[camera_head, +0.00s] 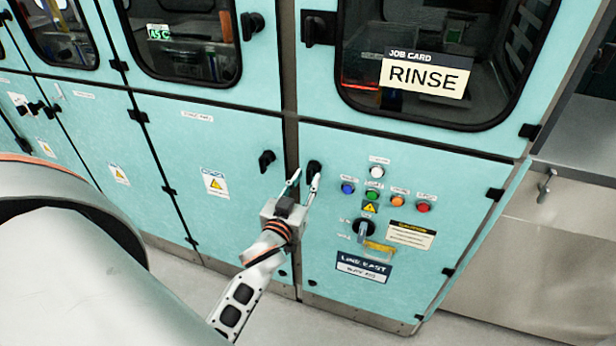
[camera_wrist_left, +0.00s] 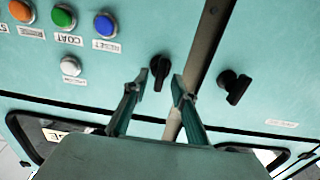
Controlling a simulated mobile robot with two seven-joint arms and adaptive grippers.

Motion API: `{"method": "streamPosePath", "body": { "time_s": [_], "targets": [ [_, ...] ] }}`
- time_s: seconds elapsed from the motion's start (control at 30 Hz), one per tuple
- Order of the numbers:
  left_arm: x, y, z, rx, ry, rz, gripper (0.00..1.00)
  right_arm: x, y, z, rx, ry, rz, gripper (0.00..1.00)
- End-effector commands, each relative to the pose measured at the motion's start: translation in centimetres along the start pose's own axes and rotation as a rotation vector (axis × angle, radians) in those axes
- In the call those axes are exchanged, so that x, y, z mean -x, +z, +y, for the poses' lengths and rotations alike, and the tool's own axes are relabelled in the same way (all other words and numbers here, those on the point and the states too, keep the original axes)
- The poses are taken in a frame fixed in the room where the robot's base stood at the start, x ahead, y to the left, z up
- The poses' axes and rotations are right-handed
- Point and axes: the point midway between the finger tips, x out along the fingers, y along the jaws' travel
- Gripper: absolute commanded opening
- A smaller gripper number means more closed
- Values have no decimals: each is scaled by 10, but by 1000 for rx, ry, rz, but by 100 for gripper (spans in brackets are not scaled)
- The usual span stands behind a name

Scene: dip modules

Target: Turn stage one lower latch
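My left gripper (camera_head: 305,180) is open in front of the lower teal doors, its two fingers pointing at a black latch (camera_head: 314,167) at the upper left of the button panel. In the left wrist view this latch (camera_wrist_left: 160,72) shows between and just beyond the two fingertips (camera_wrist_left: 156,84); I see no clear contact. A second black latch (camera_head: 266,161) sits on the neighbouring door, left of the seam. It also shows in the left wrist view (camera_wrist_left: 234,86), outside the fingers. My right gripper is not in view.
Coloured buttons (camera_head: 372,195) and a grey rotary switch (camera_head: 363,228) are right of the gripper. Upper doors have black latches (camera_head: 252,25) and windows; one carries a RINSE job card (camera_head: 426,75). Clear floor (camera_head: 290,322) lies below.

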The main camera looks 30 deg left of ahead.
Motion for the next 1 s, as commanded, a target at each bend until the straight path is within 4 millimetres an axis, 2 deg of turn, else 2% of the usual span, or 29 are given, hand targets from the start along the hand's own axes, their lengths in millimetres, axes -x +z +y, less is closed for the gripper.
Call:
{"method": "streamPosePath", "body": {
  "time_s": [0.17,0.43,0.47,0.53,0.57,1.0],
  "targets": [
    [-12,0,0,0,-1,0,26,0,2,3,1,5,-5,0],
    [-13,0,0,0,-1,-1,26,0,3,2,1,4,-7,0],
    [-13,0,0,0,0,-1,21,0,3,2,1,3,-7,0],
    [-13,0,0,0,0,-1,3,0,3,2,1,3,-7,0],
    [-13,0,0,0,0,-1,0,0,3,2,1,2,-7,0],
    [-13,0,0,-45,0,-1,0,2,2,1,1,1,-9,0]
  ]
}}
